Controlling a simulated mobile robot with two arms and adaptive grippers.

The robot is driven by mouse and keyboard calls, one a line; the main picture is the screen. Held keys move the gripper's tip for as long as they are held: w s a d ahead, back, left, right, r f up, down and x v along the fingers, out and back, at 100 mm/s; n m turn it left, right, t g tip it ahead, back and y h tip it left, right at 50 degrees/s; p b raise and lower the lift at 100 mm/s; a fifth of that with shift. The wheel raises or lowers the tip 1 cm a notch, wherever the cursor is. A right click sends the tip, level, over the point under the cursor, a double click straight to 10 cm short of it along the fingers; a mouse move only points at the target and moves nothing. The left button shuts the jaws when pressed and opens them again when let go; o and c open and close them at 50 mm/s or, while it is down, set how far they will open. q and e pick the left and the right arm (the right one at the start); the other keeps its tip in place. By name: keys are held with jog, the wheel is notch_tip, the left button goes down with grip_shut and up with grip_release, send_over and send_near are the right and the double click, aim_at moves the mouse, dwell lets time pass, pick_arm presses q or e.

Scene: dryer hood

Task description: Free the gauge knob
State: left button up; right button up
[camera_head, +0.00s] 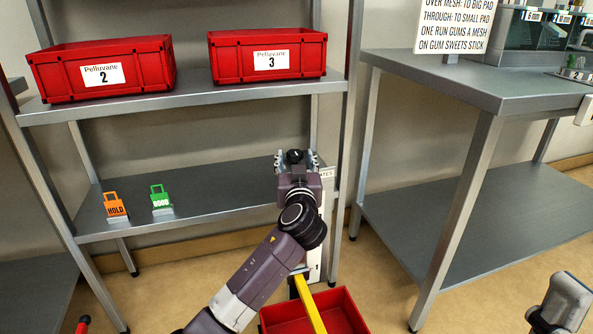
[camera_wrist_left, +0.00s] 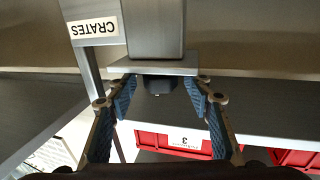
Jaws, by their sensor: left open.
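A small dark knob-like piece (camera_wrist_left: 158,86) sits against a grey plate (camera_wrist_left: 150,66) with a grey block behind it in the left wrist view. A dark round top also shows at the gripper's tip in the head view (camera_head: 294,156). My left gripper (camera_wrist_left: 164,92) is open, its blue-padded fingers on either side of the dark piece with gaps visible. In the head view, my left gripper (camera_head: 296,164) is raised before the shelf's right post. I cannot tell whether the piece is jammed.
Red crates 2 (camera_head: 100,72) and 3 (camera_head: 268,58) stand on the upper shelf. An orange HOLD tag (camera_head: 115,206) and a green tag (camera_head: 161,199) stand on the lower shelf. A red bin (camera_head: 345,308) is below my arm. A grey table (camera_head: 470,85) stands right.

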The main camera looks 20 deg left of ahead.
pick_arm(q)
jog(key=v, duration=1)
jog(key=shift+s, duration=0.25)
jog(key=shift+d, duration=0.15)
